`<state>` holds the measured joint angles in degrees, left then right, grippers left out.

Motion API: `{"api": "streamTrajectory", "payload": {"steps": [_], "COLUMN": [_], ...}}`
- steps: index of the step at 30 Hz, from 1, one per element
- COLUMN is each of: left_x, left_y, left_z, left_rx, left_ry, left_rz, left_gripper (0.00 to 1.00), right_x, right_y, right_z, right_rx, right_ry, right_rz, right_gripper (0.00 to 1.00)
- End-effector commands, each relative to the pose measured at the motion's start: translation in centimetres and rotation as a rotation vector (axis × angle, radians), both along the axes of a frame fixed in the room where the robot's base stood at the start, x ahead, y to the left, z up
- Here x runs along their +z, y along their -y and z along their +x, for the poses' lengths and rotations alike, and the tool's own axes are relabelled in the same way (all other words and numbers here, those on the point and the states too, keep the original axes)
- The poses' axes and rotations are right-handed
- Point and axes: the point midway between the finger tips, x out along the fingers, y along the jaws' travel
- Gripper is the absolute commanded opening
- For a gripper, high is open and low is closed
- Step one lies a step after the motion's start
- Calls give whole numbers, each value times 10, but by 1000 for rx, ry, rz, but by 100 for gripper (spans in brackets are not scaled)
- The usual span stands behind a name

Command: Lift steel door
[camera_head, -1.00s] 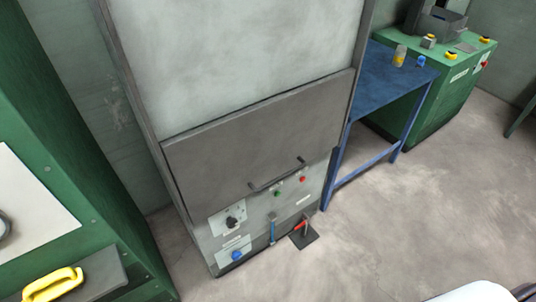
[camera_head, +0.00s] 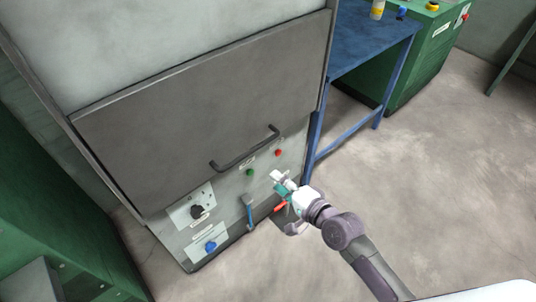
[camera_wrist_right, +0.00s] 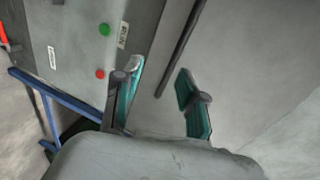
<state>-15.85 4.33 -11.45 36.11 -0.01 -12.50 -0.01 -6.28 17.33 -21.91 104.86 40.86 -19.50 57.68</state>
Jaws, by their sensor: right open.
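The steel door (camera_head: 180,130) is a dark grey panel across the front of the tall cabinet in the head view, with its lower edge just above the control panel. Its dark bar handle (camera_head: 246,150) is fixed low on the door; in the right wrist view the bar (camera_wrist_right: 182,48) runs up from between the fingers' far side. My right gripper (camera_head: 281,182) is below and right of the handle, in front of the control panel. In the right wrist view the gripper (camera_wrist_right: 158,92) has its teal-padded fingers apart, with nothing held. My left gripper is not seen.
The control panel under the door has a green button (camera_head: 250,172), a red button (camera_head: 278,153), a black knob (camera_head: 197,211) and a blue knob (camera_head: 210,246). A blue table (camera_head: 365,45) stands right of the cabinet. Floor at the right (camera_head: 440,160) is clear.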

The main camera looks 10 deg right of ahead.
Motion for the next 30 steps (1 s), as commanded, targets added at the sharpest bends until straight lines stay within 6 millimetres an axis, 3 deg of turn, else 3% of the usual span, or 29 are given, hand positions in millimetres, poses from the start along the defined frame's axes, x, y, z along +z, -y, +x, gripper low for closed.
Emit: {"api": "streamTrajectory", "payload": {"steps": [4,12,21,30], "left_x": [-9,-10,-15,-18], "left_y": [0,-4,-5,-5], "left_z": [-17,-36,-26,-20], "left_rx": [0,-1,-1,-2], "left_ry": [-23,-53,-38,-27], "left_rz": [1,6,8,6], "left_gripper": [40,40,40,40], "right_x": [24,20,6,-1], "right_y": [-12,-34,-70,-89], "right_z": [-1,29,79,105], "right_rx": [20,18,19,19], "right_ry": [11,12,13,11], "right_rz": [86,94,91,90], "right_gripper": [41,41,41,41]}}
